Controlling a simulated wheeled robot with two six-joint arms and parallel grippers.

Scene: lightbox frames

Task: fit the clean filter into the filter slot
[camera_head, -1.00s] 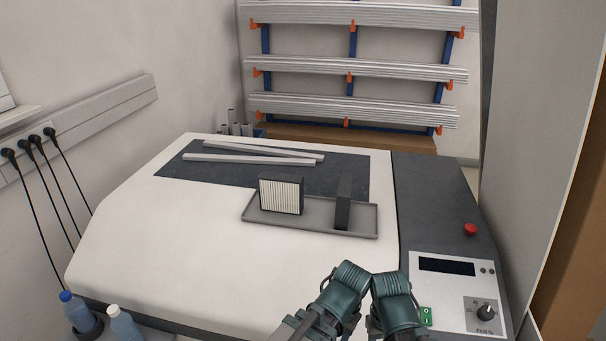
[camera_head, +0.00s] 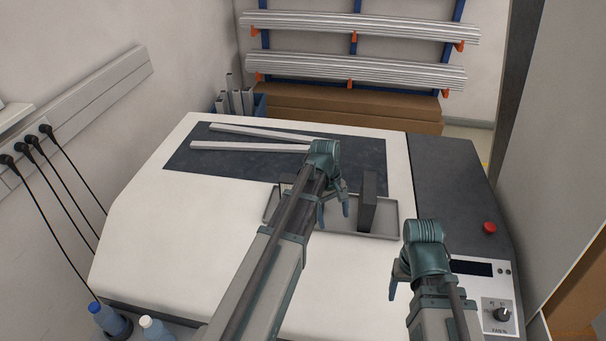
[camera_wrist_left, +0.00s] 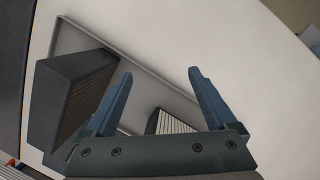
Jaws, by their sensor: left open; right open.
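A filter with pale pleats (camera_wrist_left: 175,122) stands in the grey tray (camera_head: 385,233); my left arm mostly hides it in the head view. A second, dark filter (camera_head: 368,200) stands at the tray's right side; its dark grey pleats (camera_wrist_left: 85,90) show in the left wrist view. My left gripper (camera_head: 333,210) is open over the tray. In the left wrist view its fingers (camera_wrist_left: 160,75) are spread, empty, with the pale filter low between them, partly hidden by the gripper body. My right gripper (camera_head: 398,285) is near the control panel, its fingers barely visible. I cannot make out the filter slot.
The tray is on a white machine top (camera_head: 170,215) beside a dark mat with pale bars (camera_head: 250,146). A control panel (camera_head: 500,312) and red button (camera_head: 489,228) are at the right. Bottles (camera_head: 108,318) stand at lower left. The white top's left part is clear.

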